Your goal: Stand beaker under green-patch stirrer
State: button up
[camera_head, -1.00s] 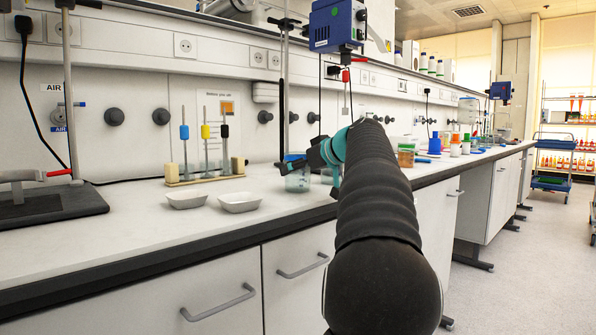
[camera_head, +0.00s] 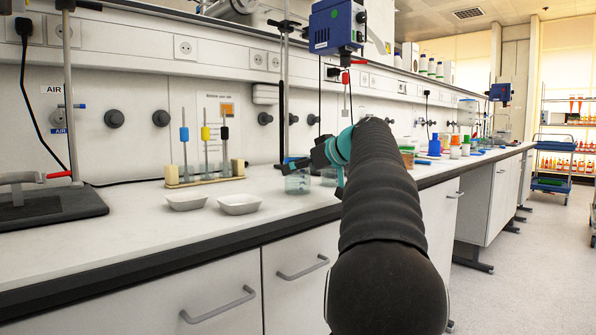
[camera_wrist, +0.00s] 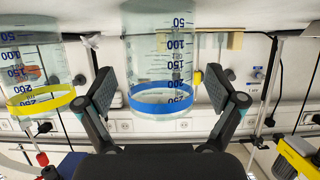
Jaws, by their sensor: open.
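A clear beaker with a blue band (camera_wrist: 165,102) stands between my gripper's spread fingers (camera_wrist: 163,88) in the wrist view, which is upside down. My gripper is open around it, with gaps visible at both sides. In the head view a clear beaker (camera_head: 297,183) stands on the bench by my gripper, partly behind it. A second beaker with a yellow band (camera_wrist: 38,97) is to the left in the wrist view. A blue overhead stirrer (camera_head: 334,25) with a small green patch hangs on a stand above the bench, its shaft pointing down behind my arm.
Two white dishes (camera_head: 239,204) and a rack with coloured rods (camera_head: 204,174) are left of the beaker. A stand base (camera_head: 45,207) sits at far left. Coloured containers (camera_head: 455,151) and another blue stirrer (camera_head: 500,91) are farther right. The front left bench is clear.

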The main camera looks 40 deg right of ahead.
jog(key=v, duration=1)
jog(key=shift+s, duration=0.25)
jog(key=shift+d+r, duration=0.1)
